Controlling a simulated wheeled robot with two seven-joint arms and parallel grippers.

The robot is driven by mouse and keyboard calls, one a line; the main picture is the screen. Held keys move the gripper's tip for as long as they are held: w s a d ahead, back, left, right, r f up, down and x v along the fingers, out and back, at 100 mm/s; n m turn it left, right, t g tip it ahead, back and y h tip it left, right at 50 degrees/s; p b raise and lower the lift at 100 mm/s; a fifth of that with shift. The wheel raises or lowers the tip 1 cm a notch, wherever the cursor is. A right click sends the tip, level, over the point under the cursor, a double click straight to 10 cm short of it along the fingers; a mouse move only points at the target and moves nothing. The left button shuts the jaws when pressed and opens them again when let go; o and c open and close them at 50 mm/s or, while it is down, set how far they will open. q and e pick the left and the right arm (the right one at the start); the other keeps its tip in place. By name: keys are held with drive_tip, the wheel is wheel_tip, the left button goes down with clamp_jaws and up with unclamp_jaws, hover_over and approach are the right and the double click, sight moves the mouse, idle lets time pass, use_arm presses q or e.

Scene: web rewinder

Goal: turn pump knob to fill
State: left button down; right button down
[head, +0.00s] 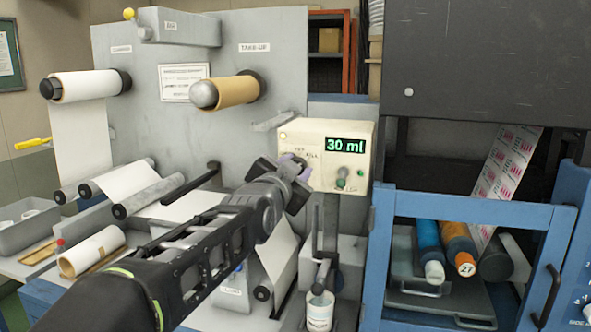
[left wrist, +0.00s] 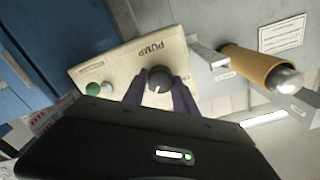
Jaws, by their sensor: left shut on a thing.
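The cream pump box (head: 355,137) stands in the middle of the head view, with a green display reading "30 ml". In the left wrist view the same box (left wrist: 112,71) appears tilted, with the word PUMP on it. The dark round pump knob (left wrist: 159,79) has a light pointer line and sits between the fingers of my left gripper (left wrist: 161,92). In the head view my left gripper (head: 300,172) is at the left part of the box front and hides most of the knob. It is shut on the knob. My right gripper is not in view.
A green button (head: 341,183) and a small dial are on the box's right side. A white container (head: 320,311) stands below a spout. The take-up roll (head: 228,93) is at upper left. A blue frame (head: 470,205) with ink rollers stands right.

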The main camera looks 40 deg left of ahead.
use_arm(q)
drive_tip(key=c, duration=1)
unclamp_jaws()
drive_tip(key=b+v, duration=0.3)
drive_tip(key=v, duration=0.4)
drive_tip(key=shift+s+d, duration=0.15)
drive_tip(key=shift+s, duration=0.25)
